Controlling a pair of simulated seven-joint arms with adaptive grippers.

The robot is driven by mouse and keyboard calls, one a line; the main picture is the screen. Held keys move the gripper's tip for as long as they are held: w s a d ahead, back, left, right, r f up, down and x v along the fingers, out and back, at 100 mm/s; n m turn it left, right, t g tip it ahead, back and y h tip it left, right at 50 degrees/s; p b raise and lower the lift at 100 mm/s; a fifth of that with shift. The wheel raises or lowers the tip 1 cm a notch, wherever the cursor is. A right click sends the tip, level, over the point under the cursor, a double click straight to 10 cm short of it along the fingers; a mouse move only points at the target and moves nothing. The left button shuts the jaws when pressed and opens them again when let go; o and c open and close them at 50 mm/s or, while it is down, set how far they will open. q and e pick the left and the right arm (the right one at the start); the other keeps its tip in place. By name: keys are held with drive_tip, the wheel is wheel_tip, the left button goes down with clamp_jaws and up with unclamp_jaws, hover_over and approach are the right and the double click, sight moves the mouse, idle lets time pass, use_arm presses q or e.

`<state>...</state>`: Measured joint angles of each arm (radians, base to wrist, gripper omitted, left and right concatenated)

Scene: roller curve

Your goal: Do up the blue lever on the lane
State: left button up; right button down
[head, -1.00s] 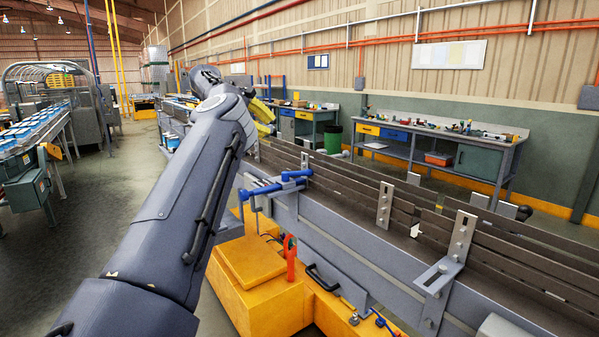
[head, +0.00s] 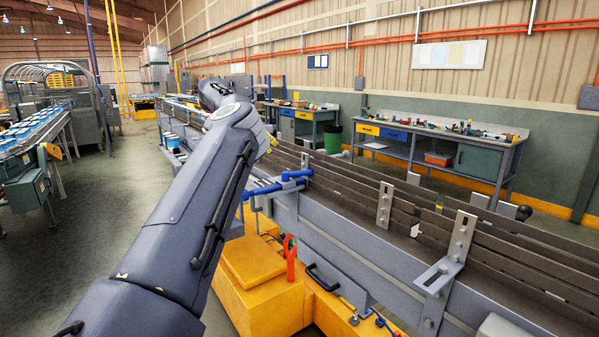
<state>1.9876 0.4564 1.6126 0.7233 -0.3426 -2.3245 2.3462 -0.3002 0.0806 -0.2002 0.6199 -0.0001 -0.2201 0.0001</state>
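The blue lever (head: 296,175) is on the near side of the roller lane (head: 345,215), by a grey bracket. Its blue bars lie roughly level, and their left end passes behind my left arm (head: 190,205). I cannot tell whether it is fastened. My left arm reaches from the lower left up past the lever's left side. Its forearm hides the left gripper, so its fingers cannot be made out. A small yellow patch (head: 271,141) shows beside the forearm; I cannot tell what it belongs to. My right gripper is not in view.
A yellow base (head: 255,262) with a red-orange handle (head: 290,258) and a black handle (head: 322,278) stands below the lane. Slotted metal brackets (head: 385,205) rise along the lane's side. Workbenches (head: 440,145) stand by the wall. Open floor lies to the left.

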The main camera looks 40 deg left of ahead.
sight(300, 171)
use_arm(q)
drive_tip(key=x, duration=1.4)
clamp_jaws()
